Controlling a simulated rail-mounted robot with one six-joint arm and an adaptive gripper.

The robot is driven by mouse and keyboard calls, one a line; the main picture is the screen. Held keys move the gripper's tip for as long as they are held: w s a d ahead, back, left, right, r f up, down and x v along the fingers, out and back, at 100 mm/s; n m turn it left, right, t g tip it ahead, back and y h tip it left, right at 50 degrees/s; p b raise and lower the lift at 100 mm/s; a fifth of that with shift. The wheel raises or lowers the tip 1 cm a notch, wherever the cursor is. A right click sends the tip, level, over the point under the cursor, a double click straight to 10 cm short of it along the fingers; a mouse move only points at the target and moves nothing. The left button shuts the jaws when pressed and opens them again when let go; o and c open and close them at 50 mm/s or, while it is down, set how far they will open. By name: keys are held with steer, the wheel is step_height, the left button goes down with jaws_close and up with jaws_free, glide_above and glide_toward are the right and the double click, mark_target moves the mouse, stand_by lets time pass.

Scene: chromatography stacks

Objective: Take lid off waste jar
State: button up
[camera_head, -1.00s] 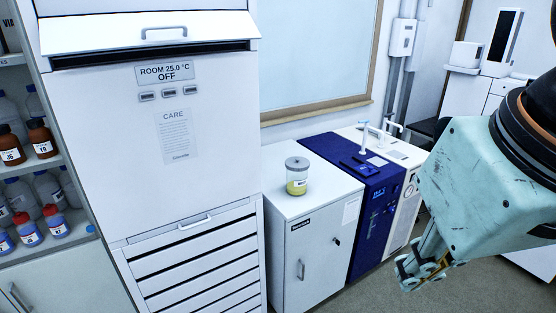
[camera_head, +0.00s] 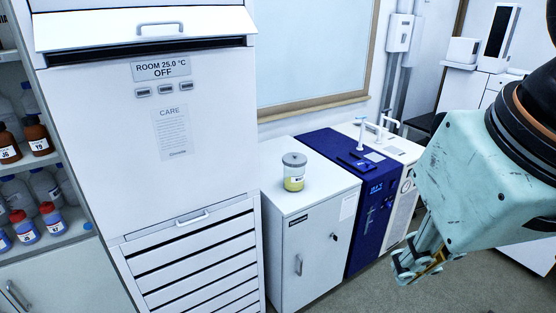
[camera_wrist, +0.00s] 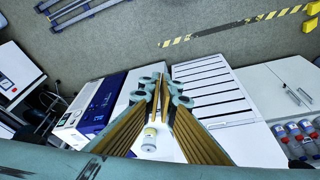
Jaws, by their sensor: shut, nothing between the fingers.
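The waste jar (camera_head: 294,179) is a clear jar with yellow contents and a white label. It stands upright on top of a white cabinet (camera_head: 283,199). Its grey lid (camera_head: 294,160) sits on its top. In the wrist view the jar (camera_wrist: 149,138) shows small, beyond and between my fingers. My gripper (camera_head: 418,270) is at the lower right in the head view, well to the right of the jar and apart from it. Its fingertips (camera_wrist: 164,84) are together in the wrist view, with nothing held.
A tall white unit with drawers (camera_head: 190,256) stands left of the cabinet. A blue and white instrument (camera_head: 368,200) with taps stands right of it. Shelves of bottles (camera_head: 38,190) are at far left. Open floor (camera_head: 470,285) lies below my gripper.

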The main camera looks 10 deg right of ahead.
steer(key=o, duration=2.6)
